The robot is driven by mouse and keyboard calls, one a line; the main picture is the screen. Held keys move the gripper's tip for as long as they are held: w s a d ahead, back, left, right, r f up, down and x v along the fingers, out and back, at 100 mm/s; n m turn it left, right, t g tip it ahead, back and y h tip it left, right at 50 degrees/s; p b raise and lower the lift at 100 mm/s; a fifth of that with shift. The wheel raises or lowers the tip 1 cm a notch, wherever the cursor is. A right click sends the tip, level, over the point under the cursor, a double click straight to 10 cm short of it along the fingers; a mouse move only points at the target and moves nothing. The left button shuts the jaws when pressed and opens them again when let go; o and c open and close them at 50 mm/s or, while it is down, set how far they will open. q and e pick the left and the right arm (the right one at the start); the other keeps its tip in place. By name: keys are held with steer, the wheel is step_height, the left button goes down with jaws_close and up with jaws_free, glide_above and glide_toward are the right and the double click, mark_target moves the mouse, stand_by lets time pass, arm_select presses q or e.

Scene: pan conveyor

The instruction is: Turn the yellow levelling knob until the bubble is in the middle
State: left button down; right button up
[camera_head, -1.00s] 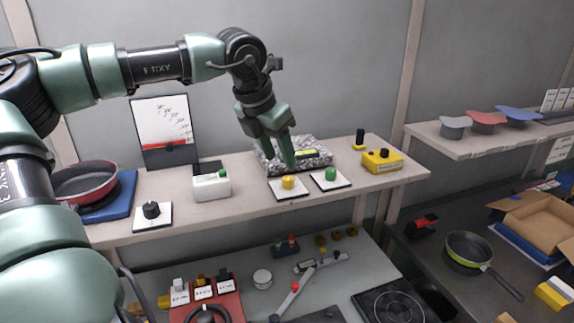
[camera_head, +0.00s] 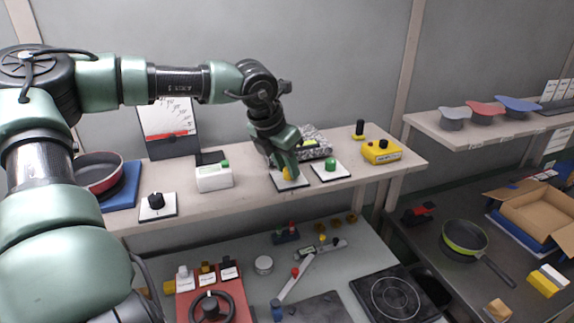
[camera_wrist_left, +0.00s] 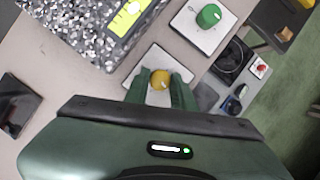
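The yellow knob (camera_head: 287,175) stands on a white square plate (camera_head: 301,184) on the shelf. In the left wrist view the knob (camera_wrist_left: 160,79) shows between the fingertips of my left gripper (camera_wrist_left: 160,90). The fingers are apart, one on each side of the knob; whether they touch it I cannot tell. In the head view my left gripper (camera_head: 287,172) points down at the knob and partly hides it. A yellow-green level vial (camera_wrist_left: 127,17) sits on a speckled stone block (camera_wrist_left: 78,32) behind the knob. The vial is cut by the picture's top edge, and the bubble's position is unclear.
A green knob (camera_head: 330,164) on its own plate stands close to the right. A white box with a green button (camera_head: 214,178) and a black knob (camera_head: 156,201) are to the left. A yellow box (camera_head: 381,152) stands at the shelf's right end.

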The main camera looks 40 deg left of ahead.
arm_select(q)
steer(key=shift+f+m+h+b, duration=0.1)
steer(key=shift+m+h+b, duration=0.2)
steer(key=shift+m+b, duration=0.3)
steer(key=shift+a+m+h, duration=0.1)
steer(key=shift+m+h, duration=0.3)
steer(key=shift+m, duration=0.6)
steer(key=c, duration=1.2)
jaws_free()
steer(key=shift+b+v, duration=1.45)
steer(key=shift+v, duration=2.5)
